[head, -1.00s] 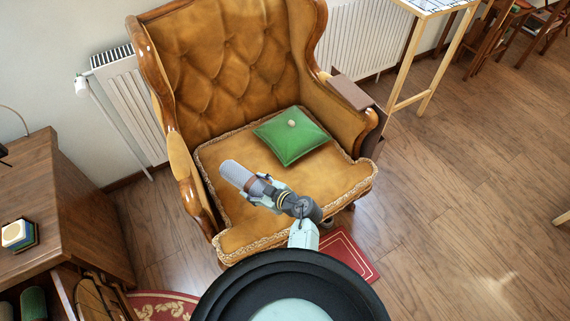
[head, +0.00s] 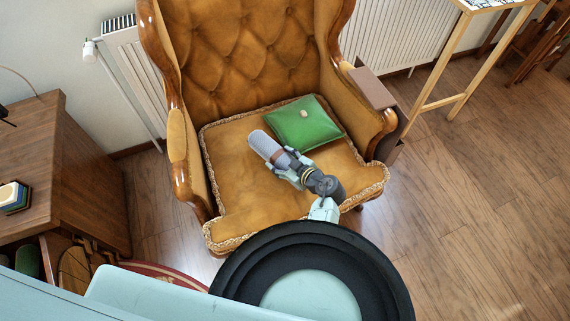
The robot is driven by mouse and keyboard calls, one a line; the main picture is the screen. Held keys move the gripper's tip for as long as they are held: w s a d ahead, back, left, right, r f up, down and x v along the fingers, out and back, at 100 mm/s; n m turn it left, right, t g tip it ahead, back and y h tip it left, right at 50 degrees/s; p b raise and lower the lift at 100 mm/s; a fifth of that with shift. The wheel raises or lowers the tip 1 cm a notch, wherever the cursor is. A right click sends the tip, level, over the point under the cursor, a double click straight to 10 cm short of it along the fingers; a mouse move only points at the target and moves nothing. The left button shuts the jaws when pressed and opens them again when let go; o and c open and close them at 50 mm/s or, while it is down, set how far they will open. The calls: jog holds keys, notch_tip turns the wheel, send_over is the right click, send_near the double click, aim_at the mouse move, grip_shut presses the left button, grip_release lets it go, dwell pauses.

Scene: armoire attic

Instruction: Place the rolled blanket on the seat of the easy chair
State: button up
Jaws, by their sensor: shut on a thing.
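The rolled blanket (head: 264,144) is a grey-lilac roll with a brown band. My gripper (head: 286,165) is shut on it near its lower right end. In the head view the roll appears over the middle of the seat (head: 235,185) of the mustard, button-tufted easy chair (head: 235,55). I cannot tell whether the roll touches the seat or is held above it. My gripper and wrist hide part of the seat's front right.
A green cushion (head: 316,122) lies on the seat at the back right, close to the roll. Wooden-trimmed armrests flank the seat. A brown box-like holder (head: 372,88) sits on the right armrest. A wooden cabinet (head: 40,175) stands at left. Bare floor (head: 470,200) lies at right.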

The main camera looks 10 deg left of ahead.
jog(key=shift+f+b, duration=1.5)
jog(key=shift+b, duration=0.6)
jog(key=shift+r, duration=0.1)
jog(key=o, duration=1.5)
jog(key=shift+c, duration=0.2)
jog(key=shift+s, duration=0.1)
jog(key=v, duration=1.2)
